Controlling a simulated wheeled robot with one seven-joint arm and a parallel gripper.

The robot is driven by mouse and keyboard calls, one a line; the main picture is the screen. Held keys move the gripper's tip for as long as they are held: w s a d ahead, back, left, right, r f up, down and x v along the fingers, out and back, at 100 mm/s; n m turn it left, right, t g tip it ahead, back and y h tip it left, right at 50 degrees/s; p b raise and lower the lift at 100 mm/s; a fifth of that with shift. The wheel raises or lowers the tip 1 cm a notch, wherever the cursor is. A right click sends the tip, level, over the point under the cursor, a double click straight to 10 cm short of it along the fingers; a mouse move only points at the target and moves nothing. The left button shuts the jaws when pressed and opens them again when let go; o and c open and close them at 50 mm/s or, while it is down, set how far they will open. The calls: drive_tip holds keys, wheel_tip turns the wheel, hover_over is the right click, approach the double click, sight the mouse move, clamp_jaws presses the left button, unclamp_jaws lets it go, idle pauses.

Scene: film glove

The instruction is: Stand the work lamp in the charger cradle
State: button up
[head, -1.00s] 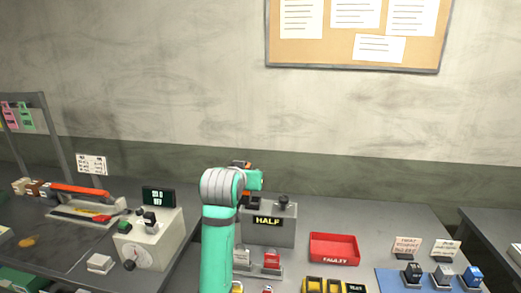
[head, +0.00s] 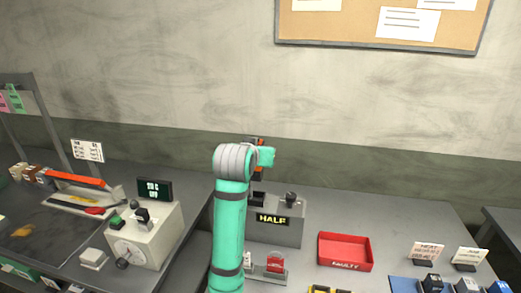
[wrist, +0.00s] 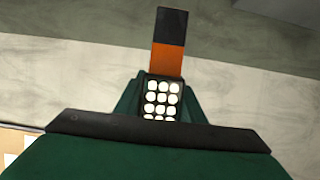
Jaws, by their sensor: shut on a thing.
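The work lamp has an orange and black body and a panel of round white lights, seen in the wrist view (wrist: 160,98). My gripper (wrist: 159,104) is shut on it, with dark green fingers on both sides of the light panel. In the head view, small orange and black parts of the lamp (head: 258,174) show beside my arm, above the grey box (head: 288,232) with the HALF display. This box seems to be the charger cradle. It has a black socket (head: 257,199) at its top left. The lamp appears above this socket; my wrist hides much of it, and contact cannot be told.
A dark knob (head: 291,198) stands on the box's right. A red FAULTY tray (head: 345,252) lies right of it. A red item (head: 275,264) stands in front. A control box (head: 150,235) is on the left bench. Bare bench lies behind the tray.

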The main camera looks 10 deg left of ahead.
sight(259, 172)
drive_tip(key=shift+f, duration=2.8)
drive_tip(key=shift+f, duration=0.65)
drive_tip(key=shift+d+f, duration=0.15)
drive_tip(key=shift+d, duration=0.05)
drive_tip(key=shift+a+f, duration=0.15)
drive_tip(key=shift+f, duration=0.05)
drive_tip(key=shift+f, duration=0.2)
drive_tip(key=shift+a+f, duration=0.1)
drive_tip(key=shift+f, duration=0.15)
drive_tip(key=shift+f, duration=0.35)
